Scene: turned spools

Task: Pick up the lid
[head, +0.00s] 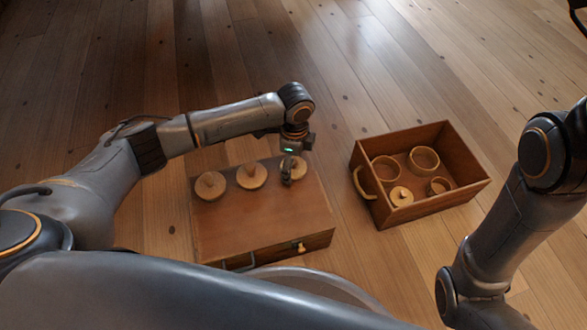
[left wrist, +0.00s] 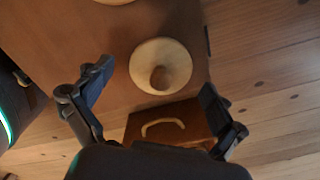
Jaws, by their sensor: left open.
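Three round pale wooden lids with knobs lie in a row on the brown wooden cabinet top: one at the left (head: 210,186), one in the middle (head: 251,176) and one at the right (head: 299,168). My left gripper (head: 288,170) points down over the right lid and partly hides it. In the left wrist view the open fingers (left wrist: 156,77) stand wide apart, with a lid (left wrist: 176,56) and its darker knob between them. Nothing is held. The height of the fingertips above the lid is hard to tell. My right gripper is out of view; only its arm shows.
An open wooden drawer box (head: 421,212) on the floor right of the cabinet (head: 262,222) holds several round wooden pieces, one a knobbed lid (head: 401,196). Its curved handle (head: 362,183) faces the cabinet; it also shows in the left wrist view (left wrist: 163,123). Plank floor around is clear.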

